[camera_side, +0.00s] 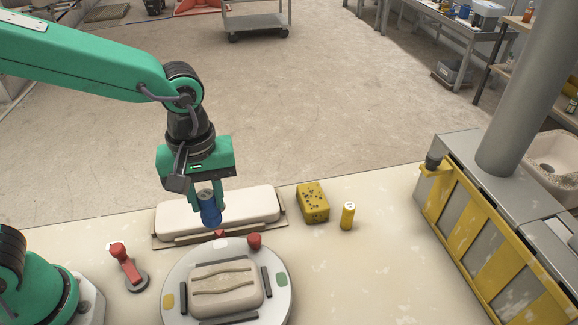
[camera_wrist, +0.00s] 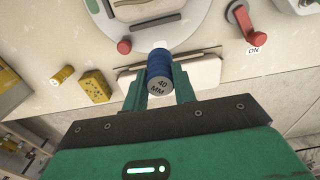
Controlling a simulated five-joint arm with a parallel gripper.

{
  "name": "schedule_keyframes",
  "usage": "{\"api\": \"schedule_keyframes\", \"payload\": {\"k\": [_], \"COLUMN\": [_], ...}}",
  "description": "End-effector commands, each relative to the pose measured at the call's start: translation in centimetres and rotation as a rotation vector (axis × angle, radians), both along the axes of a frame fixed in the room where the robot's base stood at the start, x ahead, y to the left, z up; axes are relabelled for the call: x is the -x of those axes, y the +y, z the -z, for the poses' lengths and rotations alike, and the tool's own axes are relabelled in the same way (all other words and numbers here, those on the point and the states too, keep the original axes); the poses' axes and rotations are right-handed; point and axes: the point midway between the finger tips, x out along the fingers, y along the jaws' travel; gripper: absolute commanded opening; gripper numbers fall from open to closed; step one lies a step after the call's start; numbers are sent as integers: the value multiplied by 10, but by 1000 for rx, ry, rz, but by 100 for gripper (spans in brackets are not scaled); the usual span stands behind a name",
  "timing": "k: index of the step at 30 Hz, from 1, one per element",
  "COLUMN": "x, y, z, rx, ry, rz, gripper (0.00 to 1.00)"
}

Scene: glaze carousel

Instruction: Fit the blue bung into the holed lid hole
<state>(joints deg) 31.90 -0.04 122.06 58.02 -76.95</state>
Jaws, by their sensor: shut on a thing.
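My gripper (camera_side: 208,200) is shut on the blue bung (camera_side: 210,213), one finger on each side of it. In the wrist view the bung (camera_wrist: 158,72) shows its grey end marked "40 MM" between the fingers (camera_wrist: 159,92), with a pale tip at its far end. In the side view the bung is over, or just in front of, a long cream slab (camera_side: 255,203) on a thin base; I cannot tell the gap. The slab also shows in the wrist view (camera_wrist: 202,72). I cannot make out the lid's hole in either view.
A round grey carousel (camera_side: 180,278) stands in front, bearing a cream piece (camera_side: 243,292) with wavy ridges. A red knob (camera_side: 254,241) is at its back edge. A red lever (camera_side: 125,263) is left. A yellow sponge (camera_side: 313,203) and small yellow cylinder (camera_side: 347,216) stand right.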

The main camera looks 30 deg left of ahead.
Motion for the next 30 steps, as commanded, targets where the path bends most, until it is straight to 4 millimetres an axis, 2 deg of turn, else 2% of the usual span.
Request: {"api": "schedule_keyframes", "payload": {"k": [7,11,24,30], "x": [-4,-13,-62,-79], "y": [4,13,61,78], "z": [3,11,53,67], "rx": [1,-1,0,0], "ry": [-1,1,1,1], "rz": [-2,-4,-4,-1], "gripper": [4,4,4,4]}}
